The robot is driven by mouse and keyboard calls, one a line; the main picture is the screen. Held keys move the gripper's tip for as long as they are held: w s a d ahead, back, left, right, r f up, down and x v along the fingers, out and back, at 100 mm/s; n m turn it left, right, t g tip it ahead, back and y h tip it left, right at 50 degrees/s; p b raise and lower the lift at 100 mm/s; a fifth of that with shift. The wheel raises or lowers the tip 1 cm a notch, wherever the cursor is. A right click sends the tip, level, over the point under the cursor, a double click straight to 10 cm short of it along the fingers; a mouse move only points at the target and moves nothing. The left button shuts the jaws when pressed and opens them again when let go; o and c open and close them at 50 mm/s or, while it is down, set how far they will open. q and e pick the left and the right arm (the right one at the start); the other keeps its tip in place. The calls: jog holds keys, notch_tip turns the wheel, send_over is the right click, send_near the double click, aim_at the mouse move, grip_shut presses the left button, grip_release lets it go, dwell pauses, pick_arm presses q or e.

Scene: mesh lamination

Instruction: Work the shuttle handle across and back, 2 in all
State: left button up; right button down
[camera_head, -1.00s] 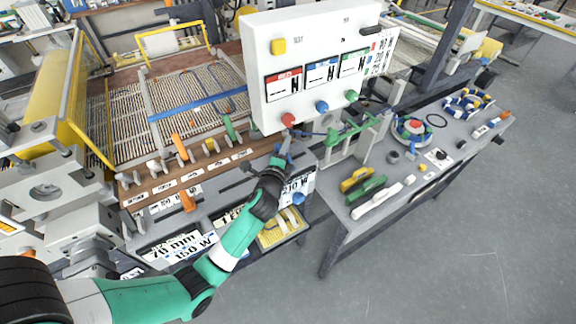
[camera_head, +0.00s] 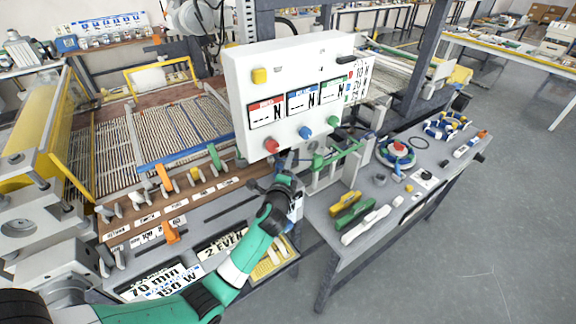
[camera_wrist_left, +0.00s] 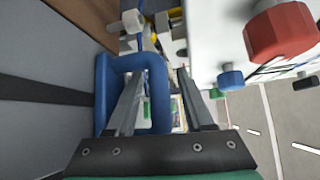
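My left gripper (camera_head: 283,182) is below the white control box, at the right end of the machine's front deck. In the left wrist view a blue U-shaped handle (camera_wrist_left: 158,92) stands at my left gripper (camera_wrist_left: 162,78). Its upright bar lies between the two fingers, which are apart. Narrow gaps seem to show beside the bar, so I cannot see a firm grip. The handle is hidden behind the gripper in the head view. I take it for the shuttle handle. A dark slot (camera_head: 232,207) runs along the deck to the left. My right gripper is not in view.
The white control box (camera_head: 240,100) with red, blue and green knobs hangs close above the gripper. A row of levers stands on the brown strip (camera_head: 120,227). The grey side table (camera_head: 400,215) on the right holds coloured tools and a ring-shaped item.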

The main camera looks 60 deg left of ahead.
pick_arm(q)
jog(key=shift+s, duration=0.1)
jog(key=shift+s+d+r, duration=0.15)
jog(key=shift+s+d, duration=0.05)
jog(key=shift+d, duration=0.05)
jog(key=p+v, duration=0.2)
jog(key=v, duration=0.9)
